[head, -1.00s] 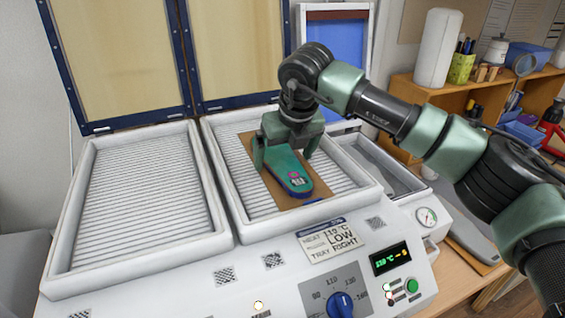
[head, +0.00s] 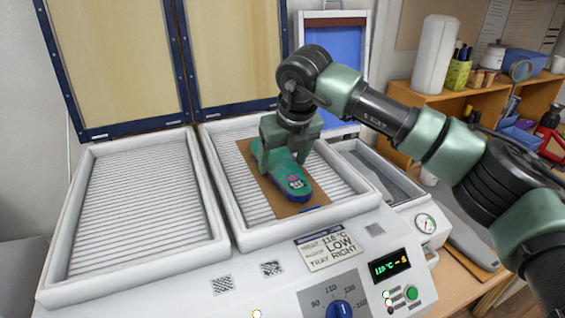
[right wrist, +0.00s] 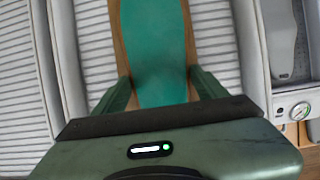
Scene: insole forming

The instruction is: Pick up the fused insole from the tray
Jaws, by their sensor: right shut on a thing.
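The green insole (head: 290,181), with a small round pink mark near its front end, lies lengthwise over a brown sheet (head: 264,190) in the right ribbed tray (head: 229,200). My right gripper (head: 279,166) is over the insole's rear part, pointing down, with a finger on each side, and is shut on it. In the right wrist view the insole (right wrist: 155,50) runs between the two fingers (right wrist: 158,90) above the brown sheet. I cannot tell whether the insole is lifted off the sheet. My left gripper is not in view.
The left ribbed tray (head: 145,205) is empty. Two framed lids (head: 120,60) stand open behind the trays. The front panel has a dial (head: 341,309), a display (head: 390,266) and a gauge (head: 425,222). A wooden shelf (head: 455,105) stands at the right.

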